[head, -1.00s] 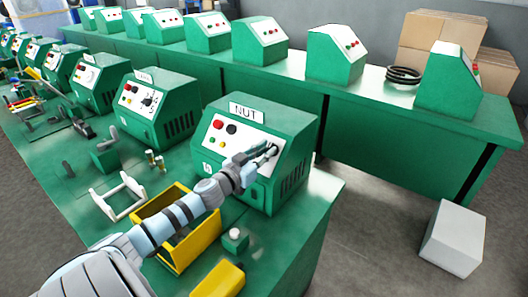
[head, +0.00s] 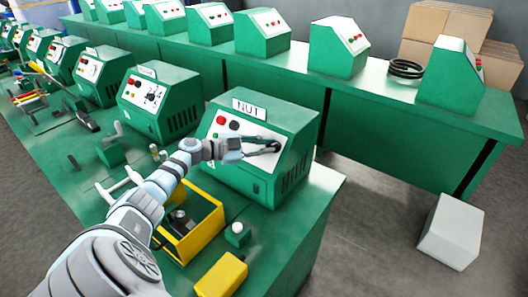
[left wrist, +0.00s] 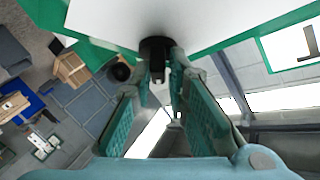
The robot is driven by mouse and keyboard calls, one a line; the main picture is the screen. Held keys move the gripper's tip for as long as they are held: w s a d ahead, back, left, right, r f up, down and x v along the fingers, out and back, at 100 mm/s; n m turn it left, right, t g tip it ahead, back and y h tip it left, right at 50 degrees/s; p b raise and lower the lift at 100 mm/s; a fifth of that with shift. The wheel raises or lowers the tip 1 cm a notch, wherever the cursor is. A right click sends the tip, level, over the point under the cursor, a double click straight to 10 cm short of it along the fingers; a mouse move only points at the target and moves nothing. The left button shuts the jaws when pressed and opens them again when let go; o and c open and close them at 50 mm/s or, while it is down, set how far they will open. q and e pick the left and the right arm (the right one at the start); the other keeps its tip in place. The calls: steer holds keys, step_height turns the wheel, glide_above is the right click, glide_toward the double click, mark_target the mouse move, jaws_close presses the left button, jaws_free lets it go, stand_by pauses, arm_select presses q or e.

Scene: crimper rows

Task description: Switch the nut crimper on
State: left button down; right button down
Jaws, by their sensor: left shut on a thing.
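The green nut crimper (head: 285,125) stands at the near end of the bench, with a "NUT" plate on top and a white sloped panel. A red button (head: 221,120) and a dark button (head: 234,125) show at the panel's upper left. My left gripper (head: 268,147) is at the panel's right side, shut on a black knob (head: 276,145). In the left wrist view, the black knob (left wrist: 155,48) sticks out from the white panel between the fingertips of the left gripper (left wrist: 167,85). My left gripper hides part of the panel. My right gripper is not in view.
A yellow open box (head: 207,234) and a yellow block (head: 221,276) are on the bench in front of the crimper. Another green machine (head: 178,112) stands to its left. A grey box (head: 452,232) is on the floor at right. Similar machines line the back bench.

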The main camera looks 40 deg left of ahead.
arm_select(q)
steer(key=m+g+b, duration=0.1)
steer(key=m+g+h+b, duration=0.1)
steer(key=m+b, duration=0.1)
steer(key=m+g+b, duration=0.1)
steer(key=m+b, duration=0.1)
steer(key=shift+w, duration=0.25)
steer(key=m+g+b, duration=0.2)
steer(key=m, duration=0.1)
steer(key=shift+r, duration=0.25)
steer(key=shift+g+b, duration=0.4)
steer(key=shift+g, duration=0.1)
steer(key=shift+m+h, duration=0.3)
steer(key=c, duration=1.7)
jaws_free()
steer(key=shift+o, duration=0.3)
steer(key=shift+d, duration=0.15)
steer(key=shift+w, duration=0.2)
steer(key=shift+s, duration=0.1)
